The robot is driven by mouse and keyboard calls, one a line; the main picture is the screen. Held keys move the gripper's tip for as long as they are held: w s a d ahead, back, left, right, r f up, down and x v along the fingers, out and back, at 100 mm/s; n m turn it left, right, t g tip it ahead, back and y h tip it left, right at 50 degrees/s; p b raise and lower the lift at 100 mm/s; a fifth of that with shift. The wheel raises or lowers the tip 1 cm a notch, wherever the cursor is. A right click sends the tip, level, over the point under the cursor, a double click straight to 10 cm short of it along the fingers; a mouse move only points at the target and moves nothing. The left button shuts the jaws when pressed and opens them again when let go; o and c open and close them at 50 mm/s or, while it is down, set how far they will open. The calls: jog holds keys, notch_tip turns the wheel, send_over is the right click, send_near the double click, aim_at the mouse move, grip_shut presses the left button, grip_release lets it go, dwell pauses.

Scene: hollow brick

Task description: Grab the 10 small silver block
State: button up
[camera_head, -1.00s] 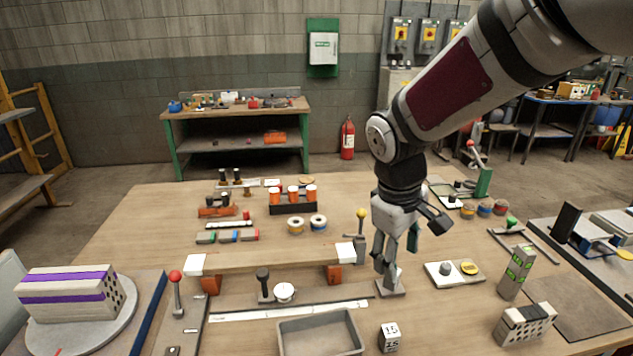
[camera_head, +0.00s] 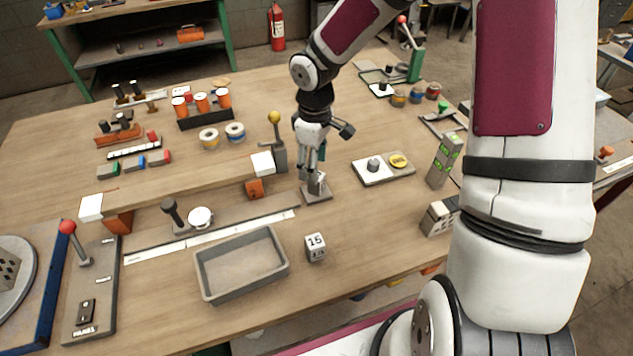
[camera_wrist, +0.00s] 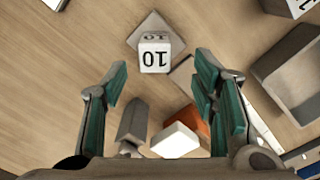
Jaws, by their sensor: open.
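The small silver block marked 10 (camera_wrist: 154,54) sits on a square grey plate (camera_wrist: 150,24). In the head view the block (camera_head: 316,186) is partly hidden by my gripper, and its plate (camera_head: 319,197) shows beneath. My gripper (camera_head: 312,176) points down over the block. In the wrist view my gripper (camera_wrist: 162,68) is open and empty, with one teal-padded finger on each side. The block appears ahead of the fingertips, roughly centred between them. I cannot tell how much height is left between fingertips and block.
A block marked 15 (camera_head: 315,247) stands to the front, beside an empty grey tray (camera_head: 204,277). A raised wooden beam with a white end cap (camera_head: 263,163) and a yellow-knobbed lever (camera_head: 274,118) are close left of my gripper. A white plate (camera_head: 366,178) lies to the right.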

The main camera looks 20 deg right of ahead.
jog(key=shift+w+d+f, duration=0.1)
jog(key=shift+f, duration=1.55)
jog(key=shift+w+d+f, duration=0.1)
jog(key=shift+f, duration=1.55)
grip_shut()
